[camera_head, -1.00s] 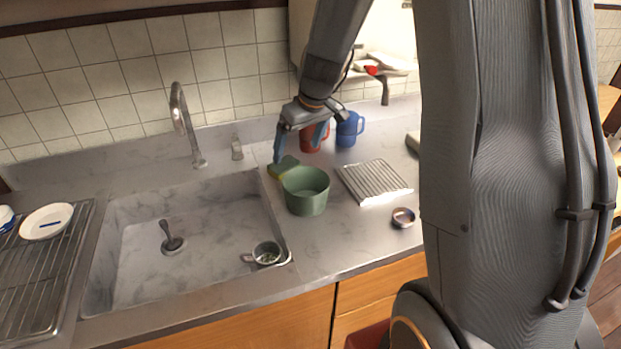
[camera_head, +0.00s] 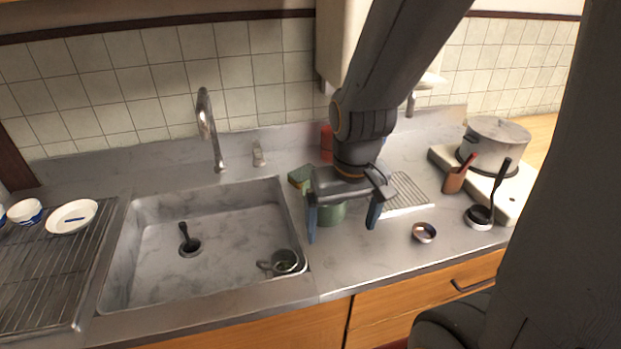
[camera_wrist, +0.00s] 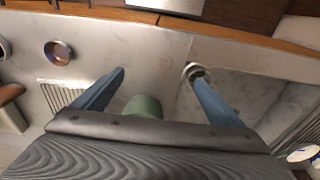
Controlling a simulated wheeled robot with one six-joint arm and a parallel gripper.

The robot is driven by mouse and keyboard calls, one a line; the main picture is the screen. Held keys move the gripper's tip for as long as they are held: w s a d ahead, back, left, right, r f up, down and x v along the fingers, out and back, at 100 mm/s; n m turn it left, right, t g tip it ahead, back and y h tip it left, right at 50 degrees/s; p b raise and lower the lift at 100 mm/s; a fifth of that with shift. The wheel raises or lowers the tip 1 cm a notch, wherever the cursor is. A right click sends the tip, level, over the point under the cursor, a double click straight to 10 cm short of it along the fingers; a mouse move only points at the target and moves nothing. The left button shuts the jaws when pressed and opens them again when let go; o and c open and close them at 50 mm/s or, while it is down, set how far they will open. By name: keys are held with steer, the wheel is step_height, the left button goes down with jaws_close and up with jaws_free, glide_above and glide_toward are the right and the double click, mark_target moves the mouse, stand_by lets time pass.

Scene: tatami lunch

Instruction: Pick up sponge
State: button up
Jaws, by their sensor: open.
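The sponge (camera_head: 300,178), green on top with a yellow edge, lies on the counter behind the sink's right corner in the head view. The green pot (camera_head: 330,213) stands just in front of it, partly hidden by my gripper. My gripper (camera_head: 342,232) is open and empty, pointing down in front of the pot, apart from the sponge. In the wrist view my gripper's two blue fingers (camera_wrist: 155,72) are spread wide. The pot (camera_wrist: 143,106) shows between them, and the sponge is not visible there.
The sink (camera_head: 200,270) holds a cup (camera_head: 284,262) at its right edge. A small bowl (camera_head: 424,232), a ridged rack (camera_head: 408,193) and a ladle (camera_head: 480,214) are to the right. A red mug (camera_head: 326,140) is partly hidden behind my arm. The front counter strip is clear.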

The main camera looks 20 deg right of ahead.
mark_target(303, 173)
steer(key=shift+c, duration=0.2)
stand_by(0.3)
